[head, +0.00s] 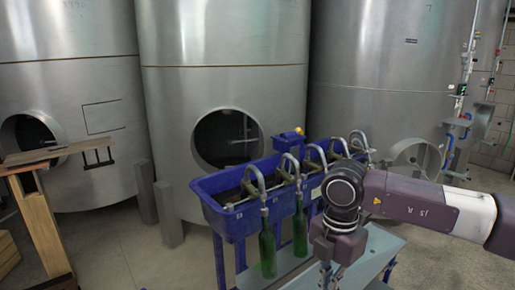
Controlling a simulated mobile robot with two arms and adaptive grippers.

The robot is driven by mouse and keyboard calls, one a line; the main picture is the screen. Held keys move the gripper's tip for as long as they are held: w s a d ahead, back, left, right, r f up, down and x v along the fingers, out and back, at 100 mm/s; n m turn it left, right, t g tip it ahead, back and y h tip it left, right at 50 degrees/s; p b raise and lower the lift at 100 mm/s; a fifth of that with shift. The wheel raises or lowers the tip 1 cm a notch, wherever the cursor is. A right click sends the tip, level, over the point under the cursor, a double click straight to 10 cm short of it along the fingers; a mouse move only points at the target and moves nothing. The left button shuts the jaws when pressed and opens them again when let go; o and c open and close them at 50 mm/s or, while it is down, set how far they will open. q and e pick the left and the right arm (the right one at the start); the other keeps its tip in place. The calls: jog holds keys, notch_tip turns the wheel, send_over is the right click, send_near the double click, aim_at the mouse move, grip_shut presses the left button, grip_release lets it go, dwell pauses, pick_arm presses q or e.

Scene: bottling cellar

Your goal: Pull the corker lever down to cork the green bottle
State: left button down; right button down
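Two green bottles stand upright under the spouts of a blue filler trough (225,222). One green bottle (267,252) is at the front and the other green bottle (300,232) is just right of it. My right arm comes in from the right, and my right gripper (326,274) points down at the bottom edge, right of the bottles and apart from them. Its fingertips are small and partly cut off, so I cannot tell whether it is open. My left gripper is not in view. I cannot make out a corker or its lever.
Large steel tanks (222,85) with round hatches stand behind. A wooden stand (40,220) with a plank top is at the left. A pale grey table surface (372,255) lies below my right arm. The floor between stand and trough is clear.

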jog(key=shift+s+d+f+b, duration=0.1)
jog(key=shift+d+f+b, duration=0.15)
jog(key=shift+f+b, duration=0.45)
jog(key=shift+s+d+f+b, duration=0.1)
jog(key=shift+d+f+b, duration=0.1)
jog(key=shift+f+b, duration=0.45)
jog(key=shift+f, duration=0.1)
jog(key=shift+s+d+f+b, duration=0.1)
jog(key=shift+f+b, duration=1.1)
jog(key=shift+f, duration=0.1)
jog(key=shift+f+b, duration=0.45)
jog(key=shift+f, duration=0.05)
jog(key=shift+d+f+b, duration=0.3)
jog(key=shift+f+b, duration=0.45)
jog(key=shift+f, duration=0.15)
jog(key=shift+d+f+b, duration=0.25)
jog(key=shift+f+b, duration=0.95)
jog(key=shift+f, duration=0.05)
